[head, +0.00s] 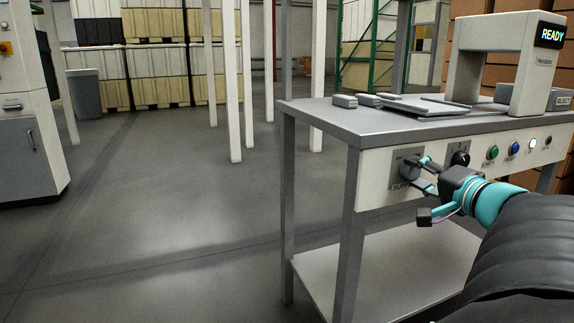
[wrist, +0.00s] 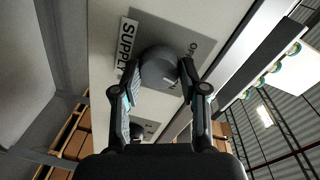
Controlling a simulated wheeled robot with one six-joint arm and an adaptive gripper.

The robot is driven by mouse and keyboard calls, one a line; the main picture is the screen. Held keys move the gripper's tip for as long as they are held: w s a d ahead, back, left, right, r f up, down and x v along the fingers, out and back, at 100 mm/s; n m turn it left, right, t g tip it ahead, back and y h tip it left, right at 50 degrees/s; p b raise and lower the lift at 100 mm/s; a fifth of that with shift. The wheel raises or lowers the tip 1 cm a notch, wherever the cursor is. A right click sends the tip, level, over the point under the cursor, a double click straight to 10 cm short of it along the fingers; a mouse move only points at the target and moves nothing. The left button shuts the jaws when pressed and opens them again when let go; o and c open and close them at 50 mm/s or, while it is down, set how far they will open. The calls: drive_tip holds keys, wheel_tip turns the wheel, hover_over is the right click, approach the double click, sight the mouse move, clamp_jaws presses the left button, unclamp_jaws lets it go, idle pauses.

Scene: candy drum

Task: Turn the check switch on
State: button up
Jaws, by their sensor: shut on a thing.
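My gripper (head: 418,178) is at the front panel of a bench, with its fingers closed around a round grey knob. In the wrist view, my gripper (wrist: 160,95) has one finger on each side of this knob (wrist: 158,65). A SUPPLY label (wrist: 125,45) is beside the knob, and small lettering that seems to read OFF is on its other side. In the head view the fingers partly hide the knob. A black rotary knob (head: 460,158) is to the right of my gripper. I cannot read a label that says check on any switch.
Green (head: 492,152) and blue (head: 514,149) buttons and a white lamp (head: 532,143) sit farther right on the panel. A machine with a READY display (head: 551,35) stands on the bench (head: 330,116). The floor to the left is clear.

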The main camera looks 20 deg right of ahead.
drive_tip(key=m, duration=0.5)
drive_tip(key=shift+m+y+p, duration=0.4)
idle(0.4)
drive_tip(key=o, duration=1.2)
drive_tip(key=shift+c, duration=0.2)
drive_tip(key=shift+d, duration=0.1)
drive_tip(key=shift+s, duration=0.2)
drive_tip(key=s+r, duration=0.1)
drive_tip(key=s, duration=1)
drive_tip(key=shift+s+d, duration=0.25)
drive_tip(key=shift+d, duration=0.15)
drive_tip(key=shift+w, duration=0.1)
